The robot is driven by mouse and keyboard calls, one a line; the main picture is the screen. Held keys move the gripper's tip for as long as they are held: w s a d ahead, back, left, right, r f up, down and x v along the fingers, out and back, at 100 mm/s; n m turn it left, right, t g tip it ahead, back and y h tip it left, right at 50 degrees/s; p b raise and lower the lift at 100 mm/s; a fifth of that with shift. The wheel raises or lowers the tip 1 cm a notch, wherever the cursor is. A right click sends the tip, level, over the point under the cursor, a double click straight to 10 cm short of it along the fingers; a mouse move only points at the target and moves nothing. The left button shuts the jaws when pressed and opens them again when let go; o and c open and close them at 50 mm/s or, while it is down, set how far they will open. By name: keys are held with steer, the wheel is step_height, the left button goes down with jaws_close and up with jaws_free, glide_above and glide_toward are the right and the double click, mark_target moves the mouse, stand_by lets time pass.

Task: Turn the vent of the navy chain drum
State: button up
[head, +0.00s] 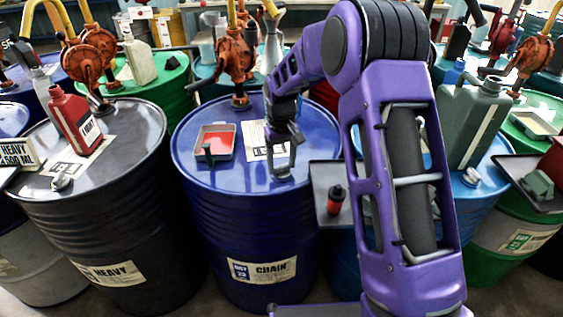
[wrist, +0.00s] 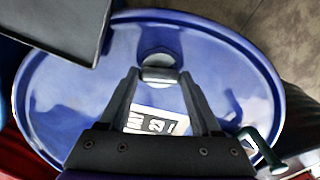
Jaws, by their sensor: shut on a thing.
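The navy chain drum (head: 262,215) stands in the middle of the head view, with a white "CHAIN" label on its side. Its blue lid fills most of the wrist view (wrist: 80,85). The vent (wrist: 157,70) is a small grey metal fitting near the lid's rim. My gripper (head: 283,174) reaches down to the front part of the lid. In the wrist view my gripper (wrist: 158,76) has its fingers on either side of the vent, shut on it. In the head view the fingers largely hide the vent.
A tray of red liquid (head: 222,128) and an orange pump (head: 236,60) are on the lid. A dark shelf (head: 319,175) with a red bottle (head: 336,198) juts close on the right. The heavy drum (head: 110,215) stands at left, bearing a red jug (head: 76,120).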

mark_target(281, 165)
steer(key=shift+r, duration=0.1)
steer(key=o, duration=1.4)
step_height(281, 165, up, 17)
steer(key=shift+r+p, duration=0.2)
steer(key=shift+p, duration=0.2)
steer(key=shift+a, duration=0.1)
